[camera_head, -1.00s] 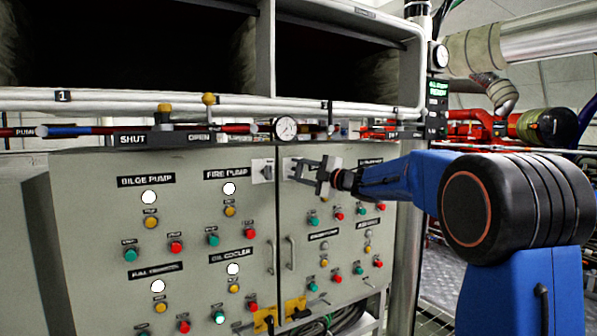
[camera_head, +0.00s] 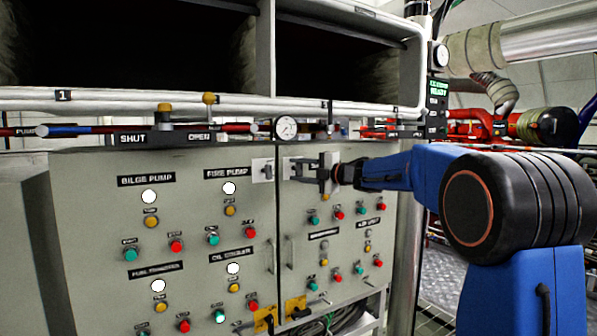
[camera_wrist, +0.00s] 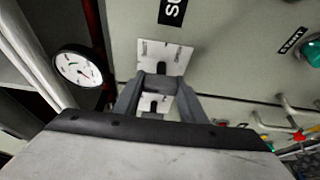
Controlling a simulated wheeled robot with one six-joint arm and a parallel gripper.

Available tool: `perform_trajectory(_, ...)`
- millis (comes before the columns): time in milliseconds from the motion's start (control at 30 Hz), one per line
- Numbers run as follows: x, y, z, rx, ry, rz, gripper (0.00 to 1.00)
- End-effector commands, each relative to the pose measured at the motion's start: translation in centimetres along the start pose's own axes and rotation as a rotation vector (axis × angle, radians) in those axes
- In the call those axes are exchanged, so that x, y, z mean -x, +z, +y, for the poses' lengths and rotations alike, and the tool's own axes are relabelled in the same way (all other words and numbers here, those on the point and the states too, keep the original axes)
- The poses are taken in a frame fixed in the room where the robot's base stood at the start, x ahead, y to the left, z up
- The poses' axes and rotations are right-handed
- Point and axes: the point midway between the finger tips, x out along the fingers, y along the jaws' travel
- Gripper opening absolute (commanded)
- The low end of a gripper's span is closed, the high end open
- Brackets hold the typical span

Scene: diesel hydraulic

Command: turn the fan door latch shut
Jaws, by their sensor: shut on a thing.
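The fan door latch sits at the seam between two grey cabinet doors, near their top. Its pale plate on the left door (camera_head: 262,171) has a small dark mark. The plates also show in the wrist view, one beyond my fingertips (camera_wrist: 168,55) and one between my fingers (camera_wrist: 152,103). My gripper (camera_head: 296,170) reaches in from the right at the right door's plate. In the wrist view its fingers (camera_wrist: 157,84) are closed around a small dark bar, which looks like the latch lever. The fingers hide most of the lever, and its exact angle cannot be told.
Buttons and lamps cover both doors, with door handles (camera_head: 290,253) below the latch. A round gauge (camera_head: 285,128) and a pipe with yellow knobs (camera_head: 209,99) run just above. Open dark shelves are higher up.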

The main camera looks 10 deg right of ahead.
Motion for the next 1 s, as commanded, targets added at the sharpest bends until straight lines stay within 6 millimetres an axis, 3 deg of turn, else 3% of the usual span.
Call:
perform_trajectory(33, 0.0, 0.0, -0.1, 0.0, -0.002, 0.001, 0.15)
perform_trajectory(67, 0.0, 0.0, -0.1, 0.0, -0.002, 0.001, 0.42)
perform_trajectory(133, 0.0, 0.0, -0.1, 0.0, -0.001, 0.001, 0.56)
perform_trajectory(567, 0.9, 0.1, 0.0, 0.0, 0.0, -0.001, 0.56)
perform_trajectory(1000, 9.0, 0.1, 0.0, 0.0, 0.0, -0.003, 0.56)
